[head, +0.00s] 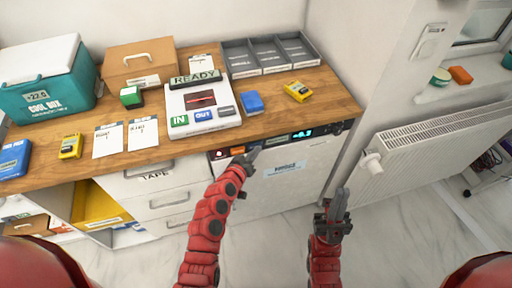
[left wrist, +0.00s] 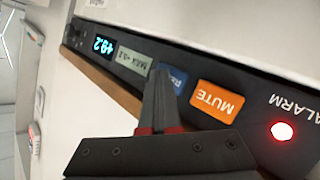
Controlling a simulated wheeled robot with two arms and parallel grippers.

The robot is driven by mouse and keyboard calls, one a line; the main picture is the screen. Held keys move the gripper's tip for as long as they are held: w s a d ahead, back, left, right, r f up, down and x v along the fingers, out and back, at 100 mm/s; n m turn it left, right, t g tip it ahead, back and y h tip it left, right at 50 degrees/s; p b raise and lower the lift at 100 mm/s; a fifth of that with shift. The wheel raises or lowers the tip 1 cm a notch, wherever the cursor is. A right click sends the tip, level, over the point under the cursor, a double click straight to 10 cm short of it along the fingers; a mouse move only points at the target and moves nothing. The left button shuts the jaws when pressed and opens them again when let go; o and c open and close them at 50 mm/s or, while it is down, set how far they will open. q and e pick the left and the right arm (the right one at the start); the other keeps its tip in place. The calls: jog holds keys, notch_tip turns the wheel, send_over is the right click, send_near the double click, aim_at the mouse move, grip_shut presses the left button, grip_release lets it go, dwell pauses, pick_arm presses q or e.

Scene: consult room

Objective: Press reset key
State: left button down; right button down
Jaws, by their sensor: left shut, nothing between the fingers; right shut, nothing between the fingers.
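The control panel (head: 327,130) runs along the top front edge of a white under-counter appliance (head: 295,178). In the left wrist view, the blue key (left wrist: 180,78), its lettering partly hidden, lies between the orange MUTE key (left wrist: 217,102) and a grey MAX display (left wrist: 135,62). My left gripper (head: 252,154) is shut and empty, with its tips at the panel. In the left wrist view its tips (left wrist: 160,72) overlap the blue key's edge; I cannot tell whether they touch it. My right gripper (head: 341,193) is shut and empty, low before the appliance's right side.
A red ALARM light (left wrist: 281,131) glows at one panel end; a lit display (left wrist: 104,44) reads +9.2. The wooden counter (head: 345,102) above holds a READY device (head: 217,131), a grey tray (head: 242,61) and a cool box (head: 45,92). A radiator (head: 430,150) stands right.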

pick_arm(q)
jog(key=shift+s, duration=0.15)
jog(key=shift+s+d, duration=0.25)
jog(key=shift+s, duration=0.5)
jog(key=s, duration=0.1)
jog(key=s+d, duration=0.1)
jog(key=s, duration=0.1)
jog(key=s+p, duration=0.1)
jog(key=shift+s+d, duration=0.3)
jog(key=shift+s, duration=0.1)
dwell(0.6)
